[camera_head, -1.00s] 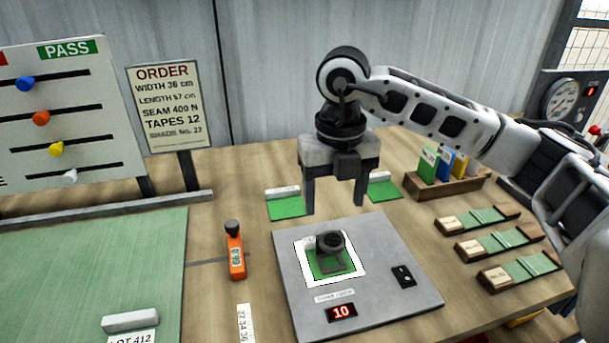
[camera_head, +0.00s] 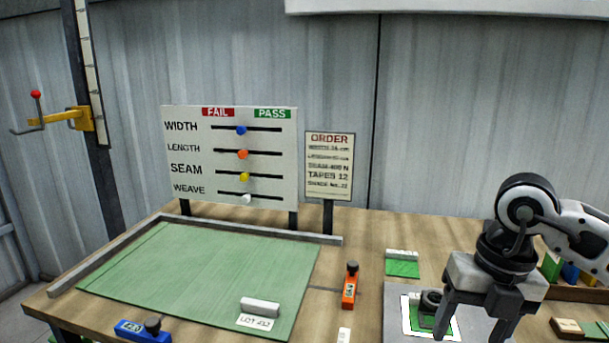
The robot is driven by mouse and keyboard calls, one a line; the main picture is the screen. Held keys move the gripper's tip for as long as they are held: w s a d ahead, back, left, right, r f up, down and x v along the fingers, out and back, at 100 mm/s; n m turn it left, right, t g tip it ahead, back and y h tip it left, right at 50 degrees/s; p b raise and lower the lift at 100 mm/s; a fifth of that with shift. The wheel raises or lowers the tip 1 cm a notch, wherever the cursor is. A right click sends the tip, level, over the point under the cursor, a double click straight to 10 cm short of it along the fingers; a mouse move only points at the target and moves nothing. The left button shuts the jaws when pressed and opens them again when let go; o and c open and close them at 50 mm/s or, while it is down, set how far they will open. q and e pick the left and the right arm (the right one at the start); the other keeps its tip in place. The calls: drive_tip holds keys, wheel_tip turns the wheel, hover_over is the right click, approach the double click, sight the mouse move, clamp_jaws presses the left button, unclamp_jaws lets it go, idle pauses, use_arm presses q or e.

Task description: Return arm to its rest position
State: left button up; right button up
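My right gripper (camera_head: 478,322) is open and empty at the lower right, pointing down above the grey plate (camera_head: 396,300). Its arm comes in from the right edge. On the plate, left of the gripper's fingers, a small dark round device (camera_head: 430,303) stands on a green swatch with a white border. The arm and gripper hide the right part of the plate. My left gripper is not in view.
A green mat (camera_head: 200,275) with a grey bar (camera_head: 260,307) covers the left of the table. An orange tool (camera_head: 350,287) and blue tool (camera_head: 143,330) lie nearby. The slider board (camera_head: 200,150) and order sign (camera_head: 329,165) stand behind. Wooden holders are at right.

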drive_tip(key=s+a+n+g+y, duration=0.25)
drive_tip(key=a+y, duration=0.75)
drive_tip(key=a, duration=0.8)
drive_tip(key=a+r+m+t+y, duration=0.4)
drive_tip(key=a+r+t+y, duration=0.15)
drive_tip(key=r+y, duration=0.45)
drive_tip(key=w+d+m+t+h, duration=0.6)
drive_tip(key=d+m+t+h, duration=0.4)
drive_tip(key=m+t, duration=0.85)
drive_tip(key=d+f+m+g+h, duration=0.4)
drive_tip(key=d+f+m+h, duration=0.2)
drive_tip(key=f+m+h, duration=0.35)
drive_tip(key=s+d+f+m+g+h, duration=0.1)
drive_tip(key=s+d+f+g, duration=0.1)
drive_tip(key=s+f+g, duration=0.3)
drive_tip(key=s+d+f+m+g+h, duration=0.1)
drive_tip(key=s+d+f+g, duration=0.15)
drive_tip(key=f, duration=0.55)
drive_tip(key=s+f+g, duration=0.6)
drive_tip(key=s+f, duration=0.2)
drive_tip(key=s, duration=0.4)
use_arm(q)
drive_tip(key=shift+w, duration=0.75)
use_arm(e)
drive_tip(key=w+a+f+t+y, duration=0.3)
drive_tip(key=w+a+f+t, duration=0.2)
drive_tip(key=f+t, duration=0.1)
drive_tip(key=shift+a+f, duration=0.15)
drive_tip(key=shift+f, duration=0.2)
